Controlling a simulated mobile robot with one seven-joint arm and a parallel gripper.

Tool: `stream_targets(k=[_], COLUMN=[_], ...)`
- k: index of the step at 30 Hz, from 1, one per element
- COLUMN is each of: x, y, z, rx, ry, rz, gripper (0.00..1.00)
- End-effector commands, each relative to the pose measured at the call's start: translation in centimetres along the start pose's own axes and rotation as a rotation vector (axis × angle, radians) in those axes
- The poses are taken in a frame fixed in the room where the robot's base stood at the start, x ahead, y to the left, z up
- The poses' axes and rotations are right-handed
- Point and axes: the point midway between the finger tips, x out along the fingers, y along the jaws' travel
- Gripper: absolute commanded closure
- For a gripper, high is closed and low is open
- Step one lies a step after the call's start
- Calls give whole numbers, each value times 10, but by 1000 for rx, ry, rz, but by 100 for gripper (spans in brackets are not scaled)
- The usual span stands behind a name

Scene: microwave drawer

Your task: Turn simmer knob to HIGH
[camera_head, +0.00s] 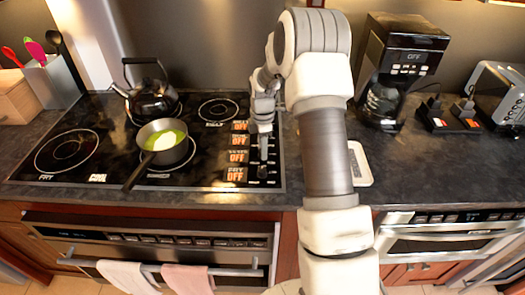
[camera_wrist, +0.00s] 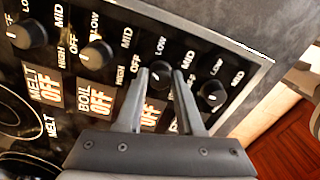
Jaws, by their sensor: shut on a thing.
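The simmer knob (camera_wrist: 159,79) is the black third knob in the row; its shape shows between my fingertips. My gripper (camera_wrist: 160,73) is shut on it, one finger on each side. In the head view my gripper (camera_head: 263,157) reaches down onto the knob strip and hides this knob. LOW, MID and HIGH marks are printed around the knobs. In the head view the third display (camera_head: 238,157) reads OFF; in the wrist view a finger partly covers it.
The fry knob (camera_wrist: 212,95) is close on one side, the boil knob (camera_wrist: 97,54) on the other. A green-filled pot (camera_head: 163,143) and a black kettle (camera_head: 151,97) stand on the cooktop (camera_head: 110,160). A coffee maker (camera_head: 402,62) stands right of my arm.

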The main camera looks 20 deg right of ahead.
Motion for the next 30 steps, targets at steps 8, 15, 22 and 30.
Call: stream_targets(k=[8,15,22,30], x=[0,0,0,0], y=[1,1,1,1], z=[0,0,0,0], rx=[260,488,706,963], ry=[-1,-1,-1,0], rz=[3,3,4,4], gripper=[100,100,100,100])
